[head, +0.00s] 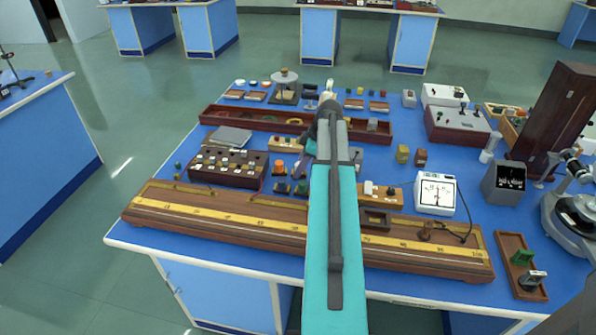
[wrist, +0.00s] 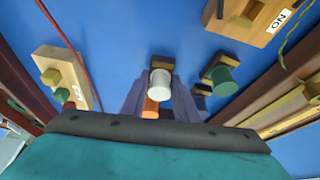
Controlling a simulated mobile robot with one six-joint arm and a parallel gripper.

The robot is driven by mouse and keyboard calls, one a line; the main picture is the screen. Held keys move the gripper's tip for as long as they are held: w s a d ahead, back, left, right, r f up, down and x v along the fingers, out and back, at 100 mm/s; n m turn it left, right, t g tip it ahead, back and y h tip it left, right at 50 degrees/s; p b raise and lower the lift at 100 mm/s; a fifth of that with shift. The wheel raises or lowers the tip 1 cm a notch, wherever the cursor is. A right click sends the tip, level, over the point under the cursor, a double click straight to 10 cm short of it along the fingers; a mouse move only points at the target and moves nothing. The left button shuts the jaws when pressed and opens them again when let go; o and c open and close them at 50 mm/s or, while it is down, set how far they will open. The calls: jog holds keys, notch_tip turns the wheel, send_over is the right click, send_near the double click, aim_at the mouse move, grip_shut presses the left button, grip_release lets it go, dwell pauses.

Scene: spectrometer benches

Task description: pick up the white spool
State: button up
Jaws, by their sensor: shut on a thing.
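The white spool (wrist: 160,84) shows in the wrist view, upper centre, with a tan and dark piece at its far end. My gripper (wrist: 158,92) has its two purple fingers on either side of the spool, shut on it. An orange spool (wrist: 150,108) shows just below it, partly behind the fingers. A green spool (wrist: 223,82) stands to the right, apart from the fingers. In the head view, my gripper (head: 300,165) is largely behind my arm, and the white spool is hidden there. I cannot tell whether the spool is clear of the bench.
On the blue bench (head: 225,120), a dark block with several knobs (head: 228,168) stands left of my gripper. A long wooden ruler bench (head: 230,217) runs along the front. A long red-brown tray (head: 250,120) lies behind. A white meter (head: 434,193) stands to the right.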

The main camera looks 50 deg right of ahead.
jog(key=shift+r, duration=0.55)
jog(key=shift+w+d+r+b, duration=0.1)
jog(key=shift+d+r+b, duration=0.15)
jog(key=shift+r, duration=0.25)
jog(key=shift+d+r+b, duration=0.2)
jog(key=shift+r+b, duration=0.05)
jog(key=shift+r, duration=0.2)
jog(key=d+b, duration=0.1)
jog(key=d, duration=0.4)
jog(key=d+r, duration=0.1)
jog(key=d, duration=0.4)
jog(key=d+b, duration=0.1)
jog(key=d, duration=0.4)
jog(key=shift+w+r+b, duration=0.15)
jog(key=shift+r+b, duration=0.05)
jog(key=shift+b, duration=0.15)
jog(key=shift+r, duration=0.25)
jog(key=shift+r+p, duration=0.8)
jog(key=shift+r, duration=0.45)
